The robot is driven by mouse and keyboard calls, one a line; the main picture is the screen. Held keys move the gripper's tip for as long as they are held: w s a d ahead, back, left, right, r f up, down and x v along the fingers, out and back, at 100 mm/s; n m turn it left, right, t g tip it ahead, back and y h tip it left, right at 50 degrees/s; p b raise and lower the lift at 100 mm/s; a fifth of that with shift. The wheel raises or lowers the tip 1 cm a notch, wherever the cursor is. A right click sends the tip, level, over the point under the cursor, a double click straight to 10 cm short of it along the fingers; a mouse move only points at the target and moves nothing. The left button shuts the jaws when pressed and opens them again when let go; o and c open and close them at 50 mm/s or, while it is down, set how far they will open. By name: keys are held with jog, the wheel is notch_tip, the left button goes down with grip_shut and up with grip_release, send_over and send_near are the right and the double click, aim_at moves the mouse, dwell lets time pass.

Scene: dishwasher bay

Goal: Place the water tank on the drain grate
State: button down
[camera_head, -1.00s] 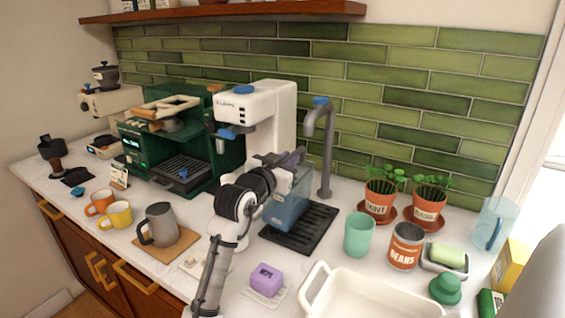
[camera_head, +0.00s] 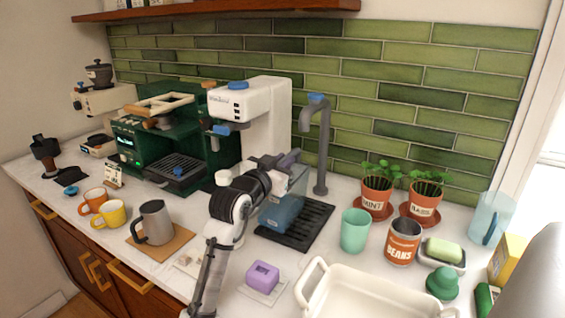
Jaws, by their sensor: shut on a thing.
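The water tank (camera_head: 281,211) is a blue, see-through box with a small pale label, and it is upright. My gripper (camera_head: 285,163) is shut on its top from the left, and the fingers partly hide the rim. The drain grate (camera_head: 315,222) is a black slotted tray on the counter below the tap. The tank is over the grate's left and back part and hides some of its slots. Its base looks at or just above the grate; I cannot tell if they touch.
A grey tap (camera_head: 320,150) stands close behind the tank. The white machine (camera_head: 262,115) is at the back left. A green cup (camera_head: 354,231) and a beans can (camera_head: 403,242) stand right of the grate. A purple block (camera_head: 263,275) and white basin (camera_head: 370,295) are in front.

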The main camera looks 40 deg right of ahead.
jog(key=shift+s+d+r, duration=0.15)
jog(key=shift+s, duration=0.65)
jog(key=shift+f, duration=0.25)
dwell(0.7)
jog(key=c, duration=1.3)
grip_release()
jog(key=b+v, duration=0.4)
jog(key=v, duration=0.9)
jog(key=shift+s+a+b, duration=0.15)
jog(key=shift+a+b, duration=0.15)
jog(key=shift+a, duration=0.05)
